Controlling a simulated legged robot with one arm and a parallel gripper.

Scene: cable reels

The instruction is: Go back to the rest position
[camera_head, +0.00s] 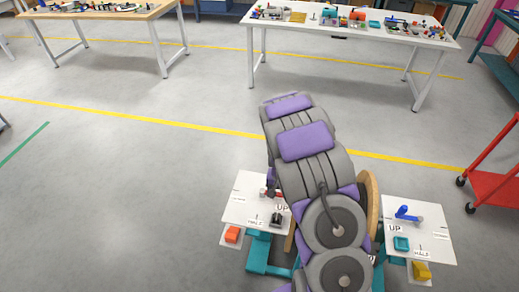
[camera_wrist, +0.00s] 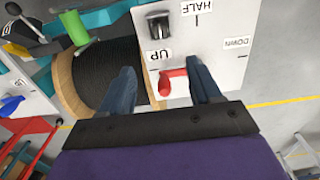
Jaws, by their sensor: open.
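My gripper (camera_wrist: 165,85) is open in the wrist view, its two dark fingers apart on either side of a red lever handle (camera_wrist: 173,83). The handle sits on a white panel marked UP, HALF and DOWN (camera_wrist: 208,40). I cannot tell whether the fingers touch it. In the head view my purple and grey arm reaches forward over the cable reel (camera_head: 371,200) and hides much of it. The left panel (camera_head: 242,195) shows beside the arm, with its red handle partly hidden.
A second white panel (camera_head: 430,222) with a blue lever (camera_head: 406,214) stands right of the reel. A red cart (camera_head: 495,170) is at the right edge. A white table (camera_head: 345,35) and a wooden table (camera_head: 110,12) stand at the back. The floor at left is clear.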

